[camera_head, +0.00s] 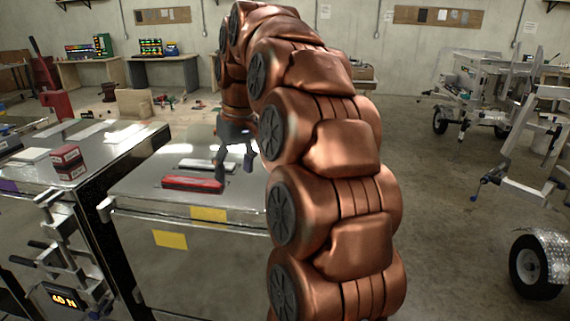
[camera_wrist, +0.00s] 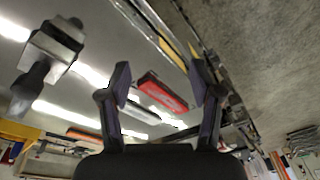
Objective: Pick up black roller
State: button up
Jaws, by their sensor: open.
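I cannot clearly make out a black roller. In the wrist view, a silver block with a dark rounded end (camera_wrist: 48,56) lies on the shiny surface at the left, outside my fingers; I cannot tell if it is the roller. My gripper (camera_head: 234,168) is open and empty above the metal cabinet top (camera_head: 140,186), pointing down. In the wrist view, my gripper (camera_wrist: 160,85) has its fingers spread, with a red case (camera_wrist: 162,93) showing between and beyond them. The red case also shows in the head view (camera_head: 193,184). My arm hides the cabinet's right part.
A pale bar-shaped item (camera_head: 207,164) lies behind the red case. A second metal cabinet at the left carries small dark red boxes (camera_head: 67,161). Workbenches (camera_head: 165,72) stand along the back wall. Trailer frames (camera_head: 535,110) stand at the right, with open floor (camera_head: 435,220) before them.

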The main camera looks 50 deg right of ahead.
jog(key=shift+m+t+h, duration=0.6)
jog(key=shift+m+t, duration=0.2)
jog(key=d+r, duration=0.1)
jog(key=d, duration=0.5)
jog(key=d+r, duration=0.2)
jog(key=d, duration=0.4)
jog(key=w+d+r, duration=0.1)
jog(key=d, duration=0.5)
jog(key=shift+r, duration=0.35)
jog(key=shift+p+x, duration=0.35)
jog(key=shift+x, duration=0.95)
jog(key=shift+s+p+x, duration=0.15)
jog(key=shift+p+x, duration=0.3)
jog(key=shift+x, duration=0.25)
jog(key=shift+s+p+x, duration=0.15)
jog(key=shift+p+x, duration=0.3)
jog(key=shift+x, duration=0.25)
jog(key=shift+p+x, duration=0.35)
jog(key=shift+x, duration=0.9)
grip_shut()
